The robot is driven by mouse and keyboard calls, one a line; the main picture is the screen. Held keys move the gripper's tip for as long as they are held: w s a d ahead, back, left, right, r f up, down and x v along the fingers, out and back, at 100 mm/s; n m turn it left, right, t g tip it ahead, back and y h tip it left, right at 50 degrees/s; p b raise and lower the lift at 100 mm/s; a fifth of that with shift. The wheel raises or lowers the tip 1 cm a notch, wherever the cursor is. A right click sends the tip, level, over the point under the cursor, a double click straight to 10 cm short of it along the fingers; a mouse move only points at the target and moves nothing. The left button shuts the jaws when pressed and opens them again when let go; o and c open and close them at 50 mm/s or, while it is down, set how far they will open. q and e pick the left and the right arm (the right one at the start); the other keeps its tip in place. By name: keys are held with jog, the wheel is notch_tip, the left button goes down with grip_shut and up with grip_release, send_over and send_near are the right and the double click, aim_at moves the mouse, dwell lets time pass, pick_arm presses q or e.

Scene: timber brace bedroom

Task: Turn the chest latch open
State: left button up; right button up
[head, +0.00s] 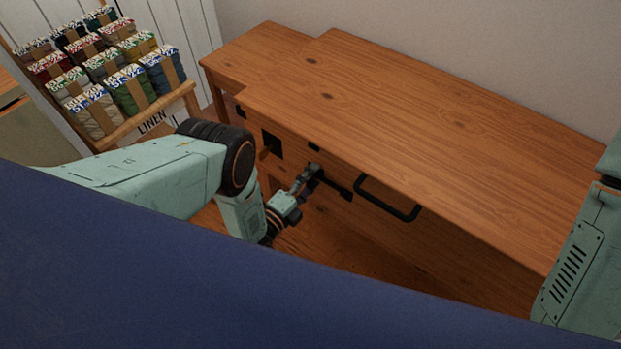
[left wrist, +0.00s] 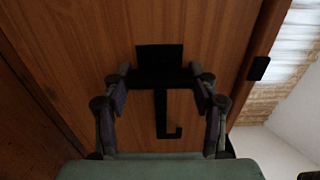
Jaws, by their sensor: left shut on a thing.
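The wooden chest (head: 430,110) stands with its front facing me. The black latch shows on that front in the head view as a dark bar (head: 338,188) to the right of my left gripper (head: 311,173). In the left wrist view the latch (left wrist: 161,104) has a black crosspiece and a narrow arm with a hooked end. My left gripper (left wrist: 160,92) is shut on the latch, with one finger at each end of the crosspiece. The fingers partly hide the latch in the head view. My right gripper is not in view.
A black pull handle (head: 388,203) sticks out of the chest front to the right of the latch. A blue surface (head: 200,290) fills the foreground. The chest top is clear.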

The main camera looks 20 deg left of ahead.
pick_arm(q)
jog(key=shift+s, duration=0.1)
jog(key=o, duration=1.7)
jog(key=v, duration=1.2)
jog(key=x, duration=1.2)
